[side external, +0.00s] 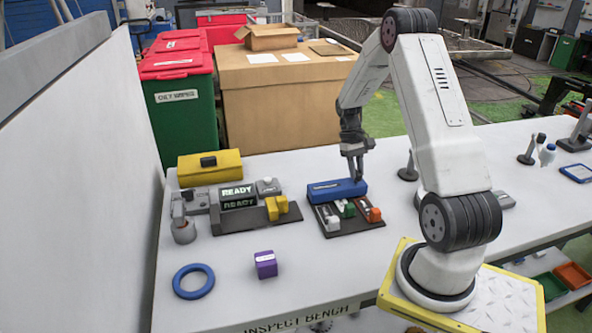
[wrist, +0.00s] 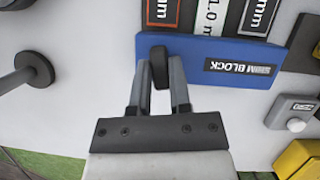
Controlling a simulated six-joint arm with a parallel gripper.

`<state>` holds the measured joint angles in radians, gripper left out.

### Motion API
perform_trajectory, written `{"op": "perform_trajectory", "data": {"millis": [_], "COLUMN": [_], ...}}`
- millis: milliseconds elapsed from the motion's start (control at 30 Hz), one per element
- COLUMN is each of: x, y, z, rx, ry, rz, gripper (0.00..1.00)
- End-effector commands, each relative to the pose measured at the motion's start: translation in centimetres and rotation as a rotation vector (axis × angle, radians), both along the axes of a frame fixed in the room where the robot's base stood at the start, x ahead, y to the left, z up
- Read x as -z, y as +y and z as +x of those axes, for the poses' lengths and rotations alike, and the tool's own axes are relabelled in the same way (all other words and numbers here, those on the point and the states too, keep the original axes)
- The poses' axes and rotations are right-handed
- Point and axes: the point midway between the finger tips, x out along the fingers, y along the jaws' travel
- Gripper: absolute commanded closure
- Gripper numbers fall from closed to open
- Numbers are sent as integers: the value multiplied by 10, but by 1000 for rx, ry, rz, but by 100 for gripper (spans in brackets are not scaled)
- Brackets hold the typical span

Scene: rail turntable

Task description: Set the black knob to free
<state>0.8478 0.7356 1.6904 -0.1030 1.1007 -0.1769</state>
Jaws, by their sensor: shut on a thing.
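The black knob (wrist: 159,66) is a dark, rounded upright bar at the near edge of the blue block (wrist: 215,62). My gripper (wrist: 160,82) is shut on the knob, with one finger on each side of it. In the side view, my gripper (side external: 357,177) points down at the right end of the blue block (side external: 330,190), and its fingers hide the knob there. The block's label reads "SHIM BLOCK" in the wrist view. No "free" marking is legible in either view.
A dark tray (side external: 352,229) with white, green and orange pieces lies in front of the blue block. A READY display (side external: 238,196), a yellow box (side external: 210,168), a purple cube (side external: 265,263) and a blue ring (side external: 193,281) are to the left. The bench front is mostly clear.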

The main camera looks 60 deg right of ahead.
Motion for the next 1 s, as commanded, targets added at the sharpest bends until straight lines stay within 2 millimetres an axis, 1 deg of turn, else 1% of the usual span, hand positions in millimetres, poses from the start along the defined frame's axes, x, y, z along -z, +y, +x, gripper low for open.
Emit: {"op": "perform_trajectory", "data": {"millis": [100,300,500,833,867,900,967,1000], "x": [0,0,0,0,0,0,0,0], "y": [-1,-1,-1,-1,-1,-1,-1,-1], "z": [0,0,0,0,0,0,0,0], "rx": [78,163,195,198,198,197,197,197], "ry": [-1,-1,-1,-1,-1,-1,-1,-1], "rz": [0,0,0,-1,-1,0,-1,-1], "gripper": [100,100,100,100,73,61,42,41]}}
